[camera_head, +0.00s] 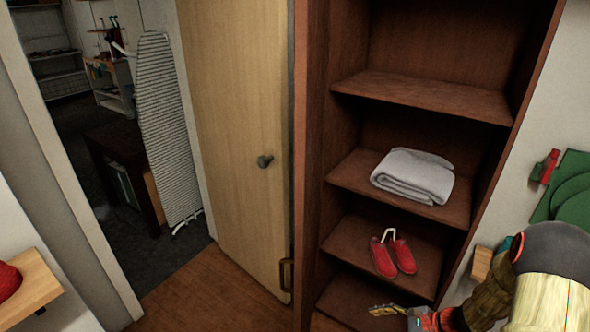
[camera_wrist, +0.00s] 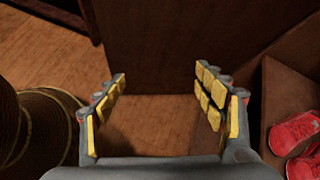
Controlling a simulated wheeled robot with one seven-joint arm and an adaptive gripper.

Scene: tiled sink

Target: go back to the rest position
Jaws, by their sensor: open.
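My gripper (camera_wrist: 160,98) is open in the wrist view, with its two yellow-padded fingers wide apart and nothing between them. Beyond the fingers are a brown wooden board and the wood floor. In the head view my gripper (camera_head: 388,310) is at the lower right, in front of the bottom of the wooden shelf unit (camera_head: 312,130). My arm reaches in from the right edge.
Red shoes (camera_head: 394,257) stand on a lower shelf, and one is close to the right of my gripper in the wrist view (camera_wrist: 294,132). A folded grey towel (camera_head: 413,175) lies on the shelf above. A wooden door (camera_head: 235,130) stands left of the shelves.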

